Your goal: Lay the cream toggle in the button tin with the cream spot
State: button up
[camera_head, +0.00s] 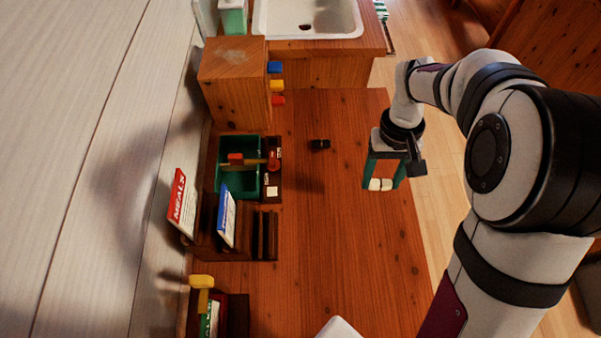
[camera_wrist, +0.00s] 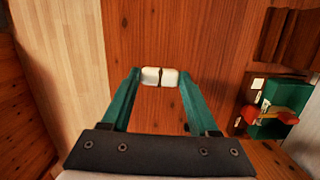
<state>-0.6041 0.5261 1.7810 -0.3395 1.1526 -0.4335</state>
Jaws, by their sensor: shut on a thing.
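The cream toggle (camera_head: 380,184) is a small pale piece with a dark line across its middle. My gripper (camera_head: 381,183) is shut on it, above the right part of the wooden table. In the wrist view the toggle (camera_wrist: 160,77) sits between the two green fingertips. A green open tin (camera_head: 222,184) stands at the left of the table, with a red-and-yellow piece (camera_head: 237,159) across it. A cream square (camera_head: 272,191) shows on the dark strip at its right side. I cannot tell whether this tin is the button tin with the cream spot.
A small dark piece (camera_head: 320,144) lies on the table. A wooden block (camera_head: 233,90) with blue, yellow and red knobs stands behind the tin. A dark rack with a red-and-white card (camera_head: 183,203) and a blue-and-white card (camera_head: 227,215) is in front. The table's middle (camera_head: 330,240) is clear.

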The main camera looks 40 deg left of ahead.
jog(key=s+a, duration=0.4)
jog(key=a, duration=0.6)
send_over(239, 189)
jog(key=shift+n, duration=0.3)
notch_tip(239, 189, down, 6)
jog(key=shift+d+f, duration=0.1)
jog(key=shift+f, duration=2.1)
jog(key=shift+f, duration=0.15)
jog(key=o, duration=1.1)
jog(key=shift+o, duration=0.2)
